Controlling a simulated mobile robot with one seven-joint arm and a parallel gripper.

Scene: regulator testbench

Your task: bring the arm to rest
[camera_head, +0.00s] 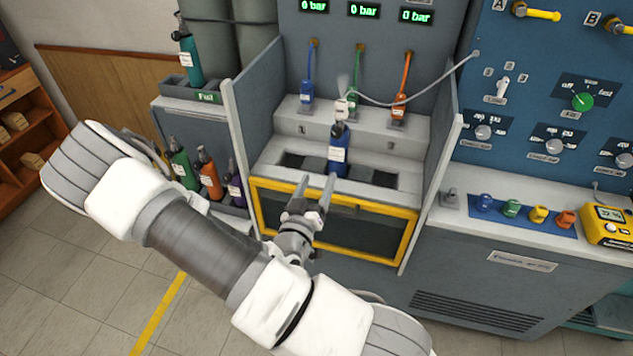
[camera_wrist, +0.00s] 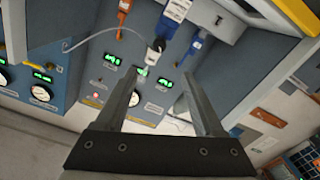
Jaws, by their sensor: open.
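My arm reaches from the lower part of the head view toward the test bay. My gripper (camera_head: 318,182) is open and empty, in front of the bay's yellow-framed front (camera_head: 335,215). A blue bottle (camera_head: 339,155) with a white label stands in the bay's middle, just beyond the fingertips and apart from them as far as I can tell. In the wrist view the two fingers of my gripper (camera_wrist: 163,85) are spread with nothing between them. The blue bottle also shows at the top of the wrist view (camera_wrist: 178,10).
Green, orange and purple bottles (camera_head: 208,175) stand on a low rack at left. A teal bottle (camera_head: 189,55) stands in a tray marked Full. Side panels (camera_head: 443,185) flank the bay. A yellow meter (camera_head: 608,227) and coloured fittings (camera_head: 511,208) lie on the right counter. Floor is clear at lower left.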

